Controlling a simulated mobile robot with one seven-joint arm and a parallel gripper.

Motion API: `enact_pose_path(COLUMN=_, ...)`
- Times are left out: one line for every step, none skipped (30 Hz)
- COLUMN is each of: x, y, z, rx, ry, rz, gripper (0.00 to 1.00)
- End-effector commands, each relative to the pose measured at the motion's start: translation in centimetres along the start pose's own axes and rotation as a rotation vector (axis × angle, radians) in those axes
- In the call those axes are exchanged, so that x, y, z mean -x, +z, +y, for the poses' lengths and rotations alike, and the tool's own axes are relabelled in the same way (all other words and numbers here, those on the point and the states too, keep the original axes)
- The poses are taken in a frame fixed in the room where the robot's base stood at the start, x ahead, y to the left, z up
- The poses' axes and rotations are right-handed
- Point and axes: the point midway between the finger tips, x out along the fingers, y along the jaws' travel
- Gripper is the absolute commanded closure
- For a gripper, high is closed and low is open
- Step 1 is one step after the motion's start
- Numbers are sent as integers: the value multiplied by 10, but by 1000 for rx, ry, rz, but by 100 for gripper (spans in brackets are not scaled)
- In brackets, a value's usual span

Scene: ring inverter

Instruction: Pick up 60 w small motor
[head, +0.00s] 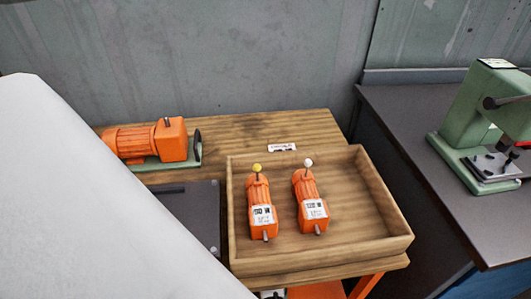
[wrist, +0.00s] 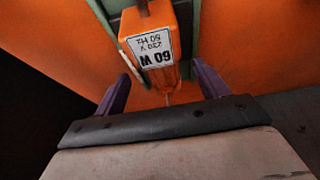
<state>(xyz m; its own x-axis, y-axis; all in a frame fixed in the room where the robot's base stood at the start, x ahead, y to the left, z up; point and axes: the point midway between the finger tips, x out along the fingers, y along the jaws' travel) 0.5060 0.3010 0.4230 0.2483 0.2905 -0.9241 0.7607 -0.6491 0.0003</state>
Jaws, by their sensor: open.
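In the wrist view an orange small motor (wrist: 158,20) has a white label (wrist: 151,46) reading "60 W", upside down in the picture. Green parts lie along both its sides. My gripper (wrist: 161,72) is open, its two purple fingers on either side of the motor's lower end, with gaps between. I cannot see my gripper in the head view. There, two orange small motors lie in the wooden tray, one with a yellow knob (head: 259,199) and one with a white knob (head: 309,198); their labels are too small to read surely.
The wooden tray (head: 399,237) has free room at its right. A green press (head: 482,115) stands on the dark right table (head: 440,213). Orange surfaces (wrist: 250,40) surround the motor in the wrist view.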

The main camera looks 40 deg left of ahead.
Motion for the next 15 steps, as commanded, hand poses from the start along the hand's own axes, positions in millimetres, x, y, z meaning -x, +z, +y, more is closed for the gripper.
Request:
enact_pose_path(x=-3, y=0, z=0, rx=0, ry=0, rz=0, gripper=27)
enact_pose_path(x=-5, y=-1, z=0, rx=0, ry=0, rz=0, gripper=27)
enact_pose_path(x=-10, y=0, z=0, rx=0, ry=0, rz=0, gripper=27)
enact_pose_path(x=-14, y=0, z=0, rx=1, ry=0, rz=-1, gripper=27)
enact_pose_path(x=-18, y=0, z=0, rx=1, ry=0, rz=-2, gripper=27)
enact_pose_path(x=-24, y=0, z=0, rx=1, ry=-1, rz=-1, gripper=27)
enact_pose_path(x=-28, y=0, z=0, rx=1, ry=-1, rz=-1, gripper=27)
enact_pose_path(x=-32, y=0, z=0, rx=1, ry=-1, rz=-1, gripper=27)
enact_pose_path(x=-38, y=0, z=1, rx=0, ry=-1, rz=0, gripper=27)
enact_pose_path(x=-42, y=1, z=1, rx=0, ry=-1, rz=-2, gripper=27)
enact_pose_path(x=-44, y=0, z=1, rx=0, ry=-1, rz=-1, gripper=27)
enact_pose_path(x=-47, y=0, z=1, rx=0, ry=-1, rz=0, gripper=27)
enact_pose_path(x=-49, y=0, z=1, rx=0, ry=-1, rz=0, gripper=27)
enact_pose_path(x=-50, y=0, z=1, rx=0, ry=0, rz=1, gripper=27)
enact_pose_path(x=-51, y=0, z=1, rx=-1, ry=0, rz=1, gripper=27)
